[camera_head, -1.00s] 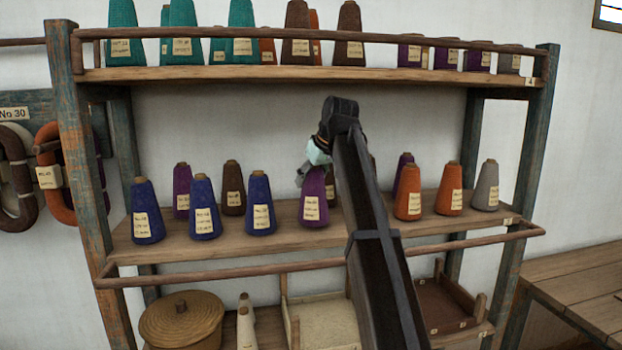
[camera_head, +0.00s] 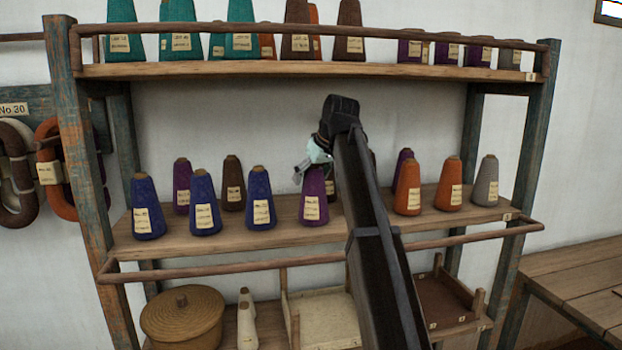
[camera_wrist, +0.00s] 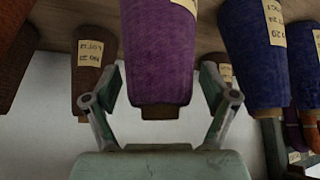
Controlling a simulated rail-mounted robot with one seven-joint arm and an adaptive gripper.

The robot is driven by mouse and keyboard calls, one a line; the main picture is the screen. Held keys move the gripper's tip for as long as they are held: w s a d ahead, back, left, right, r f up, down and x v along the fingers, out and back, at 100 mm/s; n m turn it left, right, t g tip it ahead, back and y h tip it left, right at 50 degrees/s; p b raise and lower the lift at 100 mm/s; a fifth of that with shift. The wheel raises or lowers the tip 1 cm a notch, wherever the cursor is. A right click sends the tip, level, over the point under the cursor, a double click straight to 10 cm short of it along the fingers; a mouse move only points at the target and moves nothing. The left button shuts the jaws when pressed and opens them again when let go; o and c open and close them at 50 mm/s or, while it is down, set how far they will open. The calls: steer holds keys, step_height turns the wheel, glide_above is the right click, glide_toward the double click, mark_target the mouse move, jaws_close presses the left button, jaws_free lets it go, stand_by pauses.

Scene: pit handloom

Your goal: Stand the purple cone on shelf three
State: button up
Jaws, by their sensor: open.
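The purple cone (camera_head: 313,202) stands upright, tip up, in the front row of the middle shelf (camera_head: 280,215), right of a blue cone (camera_head: 260,202). My gripper (camera_head: 312,170) is at its top, and the arm hides part of the shelf behind. The wrist view is upside down. There the purple cone (camera_wrist: 158,55) hangs tip-down between the two spread fingers of my gripper (camera_wrist: 160,100). The fingers are open, one on each side of its narrow end, with no clear grip on it.
Two more blue cones, a brown cone (camera_head: 232,185), orange cones (camera_head: 449,187) and a grey cone (camera_head: 486,183) share the shelf. A rail (camera_head: 230,273) runs along its front. The upper shelf (camera_head: 300,72) holds teal, brown and purple cones. A lidded basket (camera_head: 183,318) sits below.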

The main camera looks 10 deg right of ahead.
steer(key=b+v, duration=0.2)
steer(key=v, duration=0.9)
steer(key=shift+s+r, duration=0.2)
steer(key=shift+r, duration=0.05)
